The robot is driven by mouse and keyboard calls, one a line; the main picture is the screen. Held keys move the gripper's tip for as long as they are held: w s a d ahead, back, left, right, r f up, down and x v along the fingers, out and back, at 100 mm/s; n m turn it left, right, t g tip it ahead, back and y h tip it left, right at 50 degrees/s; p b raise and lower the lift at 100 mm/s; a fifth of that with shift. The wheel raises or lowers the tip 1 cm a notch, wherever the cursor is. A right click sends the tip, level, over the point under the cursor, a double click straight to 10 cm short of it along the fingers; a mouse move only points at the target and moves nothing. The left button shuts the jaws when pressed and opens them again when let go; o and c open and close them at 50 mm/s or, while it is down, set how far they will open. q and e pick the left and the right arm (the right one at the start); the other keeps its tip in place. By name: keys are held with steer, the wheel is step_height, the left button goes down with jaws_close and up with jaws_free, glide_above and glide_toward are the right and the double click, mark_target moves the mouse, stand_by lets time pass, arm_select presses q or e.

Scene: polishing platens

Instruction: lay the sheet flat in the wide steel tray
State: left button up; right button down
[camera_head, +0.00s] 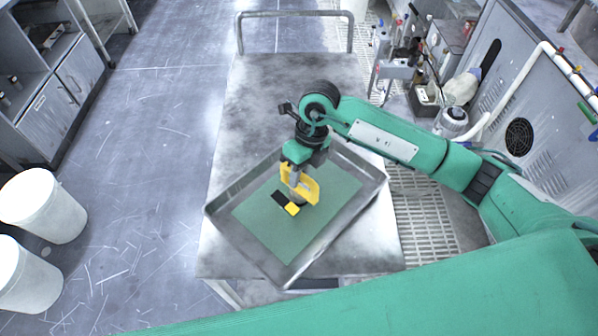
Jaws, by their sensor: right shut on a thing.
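The wide steel tray (225,228) sits turned at an angle on the metal table, with raised grey walls. The flat green sheet (325,215) is within the tray's walls and spans most of its floor; I cannot tell whether all of it touches the floor. My right gripper (294,203) reaches down from above, its yellow and black parts at the middle of the sheet. It is shut, apparently on the sheet; the contact itself is hidden. My left gripper is out of view.
The metal table (240,110) is clear behind the tray, with a rail (295,14) at its far end. Two white bins (40,207) stand on the left floor. Bottles and tools crowd a bench (425,95) at the right, near my right arm.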

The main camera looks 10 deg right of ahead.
steer(key=shift+f+b, duration=0.3)
steer(key=shift+f, duration=0.05)
stand_by(0.6)
steer(key=c, duration=1.3)
jaws_free()
steer(key=shift+o, duration=0.2)
steer(key=shift+f, duration=0.15)
